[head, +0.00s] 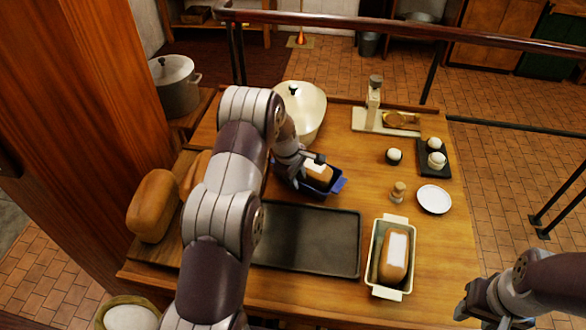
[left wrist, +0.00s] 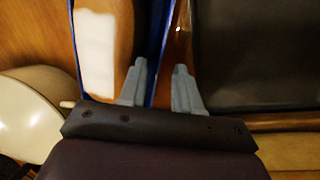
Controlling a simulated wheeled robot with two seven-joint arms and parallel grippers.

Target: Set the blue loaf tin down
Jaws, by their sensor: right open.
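The blue loaf tin (head: 334,189) lies near the middle of the wooden table, behind the dark baking tray, with a pale-topped loaf (head: 318,173) in it. My left gripper (head: 298,176) reaches down to the tin's left side and partly hides it. In the left wrist view the two fingers (left wrist: 160,78) are parted, with the tin's blue wall (left wrist: 158,60) running between them; whether they press on it is unclear. I cannot tell whether the tin's base touches the table. My right gripper (head: 490,308) is open and empty, off the table at the lower right.
A dark baking tray (head: 308,238) lies in front of the tin. A cream tin with a loaf (head: 394,256) is at its right. A white pot (head: 304,112) stands behind. A white plate (head: 434,199) and small shaker (head: 398,192) are right; bare wood lies between.

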